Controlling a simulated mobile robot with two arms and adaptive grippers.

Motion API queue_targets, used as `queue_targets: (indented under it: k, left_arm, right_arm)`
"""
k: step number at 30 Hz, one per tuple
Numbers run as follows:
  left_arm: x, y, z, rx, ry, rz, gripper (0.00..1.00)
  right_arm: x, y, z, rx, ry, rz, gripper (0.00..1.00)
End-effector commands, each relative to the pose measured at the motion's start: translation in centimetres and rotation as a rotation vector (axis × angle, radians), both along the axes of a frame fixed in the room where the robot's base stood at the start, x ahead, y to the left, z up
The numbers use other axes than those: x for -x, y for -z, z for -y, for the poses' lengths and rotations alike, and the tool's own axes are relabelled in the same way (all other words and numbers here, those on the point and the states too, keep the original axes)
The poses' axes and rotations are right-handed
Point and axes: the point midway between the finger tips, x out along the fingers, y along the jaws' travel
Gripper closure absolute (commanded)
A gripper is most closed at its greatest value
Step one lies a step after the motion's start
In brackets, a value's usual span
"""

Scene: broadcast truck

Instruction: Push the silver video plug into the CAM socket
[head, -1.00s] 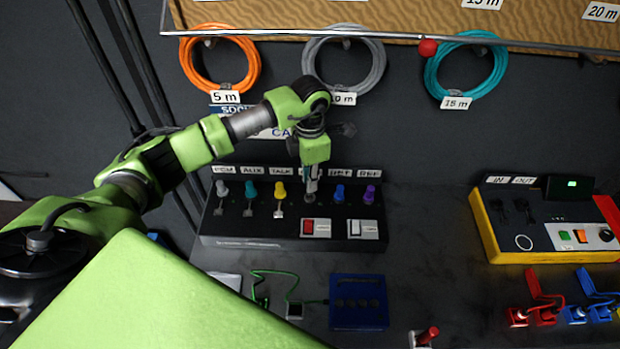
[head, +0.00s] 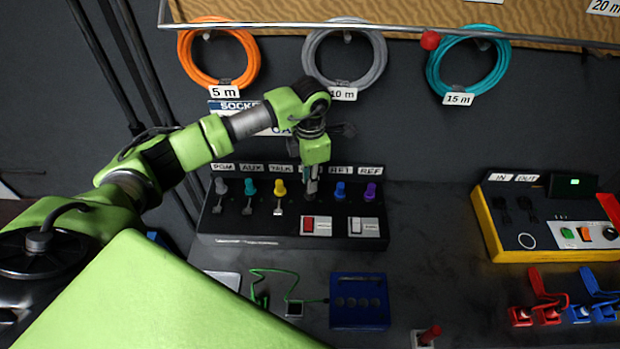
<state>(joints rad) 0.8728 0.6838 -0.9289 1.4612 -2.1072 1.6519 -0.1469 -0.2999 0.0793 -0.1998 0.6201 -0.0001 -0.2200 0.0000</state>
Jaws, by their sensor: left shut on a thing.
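The black socket panel (head: 230,228) stands at the back of the bench, with a row of coloured plugs and labels PGM, AUX, TALK, RET and REF. My left gripper (head: 312,184) points down at the panel between the yellow plug and the blue plug. It is shut on the silver video plug (head: 310,196), of which only a little shows between and below the fingers. The label behind the gripper is mostly covered, and the socket under the plug is hidden. I cannot tell how deep the plug sits. My right gripper is not in view.
A grey plug (head: 220,186), teal plug (head: 250,187) and yellow plug (head: 280,188) stand left of the gripper; a blue plug (head: 340,191) and purple plug (head: 370,192) stand right. A red switch (head: 309,224) is just below. A yellow-edged box (head: 489,232) stands further right.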

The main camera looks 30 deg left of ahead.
Motion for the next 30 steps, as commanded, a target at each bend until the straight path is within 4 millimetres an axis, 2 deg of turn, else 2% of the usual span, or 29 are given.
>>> queue_targets:
  k: [12, 13, 15, 25, 30]
  left_arm:
    - [0.0, 1.1, 0.0, 0.0, -0.001, 0.0, 1.0]
    - [0.0, 1.0, 0.0, 0.0, -0.001, 0.0, 0.8]
    - [0.0, 1.0, 0.0, 0.0, -0.001, 0.0, 0.66]
    - [0.0, 0.9, 0.0, 0.001, 0.0, 0.001, 0.66]
    - [-0.1, -0.9, 0.0, 0.001, 0.001, 0.004, 0.66]
  right_arm:
    - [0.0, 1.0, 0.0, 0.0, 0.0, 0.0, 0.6]
    - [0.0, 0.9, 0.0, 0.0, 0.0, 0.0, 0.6]
    - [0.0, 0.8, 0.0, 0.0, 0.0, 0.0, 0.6]
    - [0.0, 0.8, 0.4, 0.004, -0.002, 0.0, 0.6]
    - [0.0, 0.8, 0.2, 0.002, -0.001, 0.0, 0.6]
